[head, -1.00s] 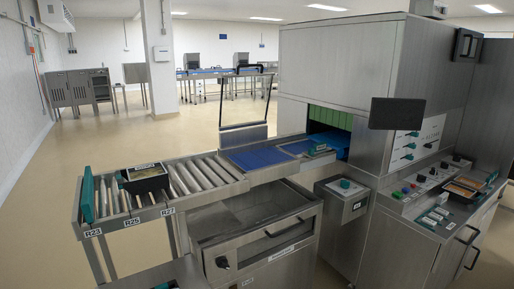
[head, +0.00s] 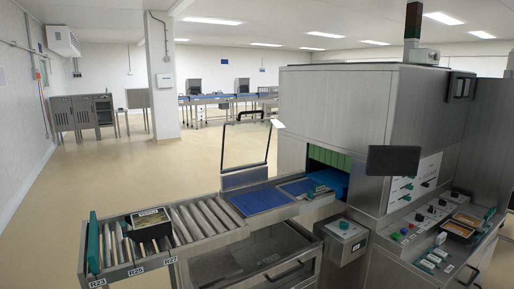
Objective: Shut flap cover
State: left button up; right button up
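A clear panel in a thin dark frame with a metal lower strip (head: 244,177), which looks like the flap cover, stands raised at the far edge of the conveyor. It leans slightly, and the room shows through it. The blue infeed bed (head: 262,200) in front of it lies uncovered. A black bar shows near its top right, but I cannot tell whether it is part of the cover. Neither of my grippers is in the head view.
The tray sealer (head: 345,110) stands on the right, with green strips (head: 328,157) over its opening and a dark screen (head: 393,160) jutting out. A black tray (head: 150,223) sits on the roller conveyor (head: 200,222) at left. Open floor lies behind the conveyor.

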aim_at(239, 168)
jog(key=i+l, duration=0.1)
jog(key=l, duration=0.25)
jog(key=i+l, duration=0.15)
jog(key=l, duration=0.15)
jog(key=i+l, duration=0.1)
jog(key=l, duration=0.25)
jog(key=i+l, duration=0.15)
jog(key=l, duration=0.2)
jog(key=i+l+u, duration=0.1)
jog(key=l, duration=0.25)
